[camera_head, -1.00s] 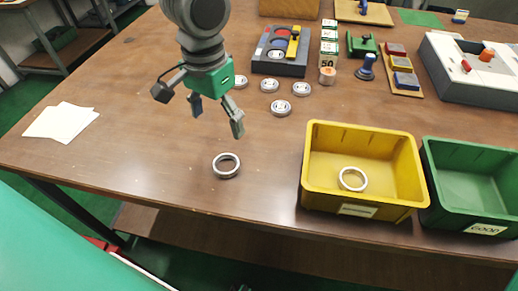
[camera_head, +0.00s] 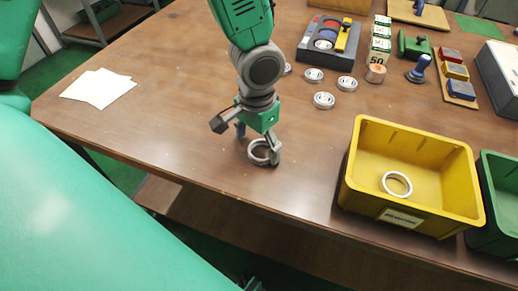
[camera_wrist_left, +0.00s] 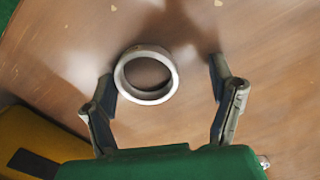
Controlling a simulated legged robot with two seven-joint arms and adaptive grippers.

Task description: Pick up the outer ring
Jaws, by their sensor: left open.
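A plain grey metal ring, the outer ring (camera_head: 252,155), lies flat on the brown table near its front edge. My left gripper (camera_head: 257,149) is right over it, open, with a finger on each side and the right finger partly covering the ring. In the left wrist view, the ring (camera_wrist_left: 146,98) shows between the two spread fingers of the gripper (camera_wrist_left: 162,72), nearer the left finger. No contact is clear. A similar ring (camera_head: 397,194) lies in the yellow bin. My right gripper is not in view.
The yellow bin (camera_head: 366,194) stands to the right, with a green bin (camera_head: 490,205) beyond it. Small bearings (camera_head: 324,100), a dark tray (camera_head: 316,56) and small boxes (camera_head: 380,48) sit farther back. White paper (camera_head: 98,88) lies at left. The table around the ring is clear.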

